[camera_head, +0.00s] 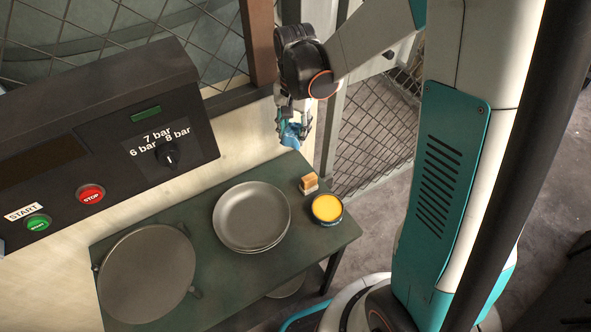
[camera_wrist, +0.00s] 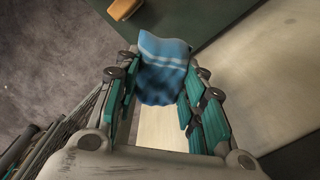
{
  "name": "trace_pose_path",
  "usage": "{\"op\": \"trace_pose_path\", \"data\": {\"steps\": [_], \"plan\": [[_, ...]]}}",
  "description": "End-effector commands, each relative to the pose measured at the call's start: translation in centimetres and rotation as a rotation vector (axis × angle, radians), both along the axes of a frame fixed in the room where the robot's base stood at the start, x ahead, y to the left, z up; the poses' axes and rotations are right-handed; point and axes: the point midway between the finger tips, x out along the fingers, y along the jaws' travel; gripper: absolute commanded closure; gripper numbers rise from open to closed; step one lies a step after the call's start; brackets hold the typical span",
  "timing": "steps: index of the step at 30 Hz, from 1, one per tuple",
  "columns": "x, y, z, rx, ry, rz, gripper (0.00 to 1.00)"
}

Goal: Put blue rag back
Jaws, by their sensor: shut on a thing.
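The blue rag (camera_head: 290,134) hangs crumpled in my gripper (camera_head: 294,124) in the head view. In the wrist view the rag (camera_wrist: 162,68) shows lighter stripes and sits between the teal fingers of my gripper (camera_wrist: 160,85), which is shut on it. My gripper is raised above the back right part of the green table (camera_head: 200,205), near the wall edge. The rag is clear of the table surface. Part of the rag is hidden by the fingers.
A sponge (camera_head: 308,183) and a round tin of yellow stuff (camera_head: 327,208) stand at the table's right end. Stacked metal bowls (camera_head: 250,215) sit mid-table, with a round plate (camera_head: 147,272) at left. A control panel (camera_head: 120,140) and mesh fence (camera_head: 375,135) stand behind.

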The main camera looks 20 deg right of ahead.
Motion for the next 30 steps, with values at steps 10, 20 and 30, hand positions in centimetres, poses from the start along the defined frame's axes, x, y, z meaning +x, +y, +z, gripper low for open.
{"op": "trace_pose_path", "data": {"steps": [10,20,30], "plan": [[-0.7,0.0,4.5,0.007,0.007,-0.479,0.86],[-0.8,0.0,4.0,0.008,0.011,-0.617,0.86],[-0.8,0.0,-4.4,0.008,0.009,-0.616,0.86]]}}
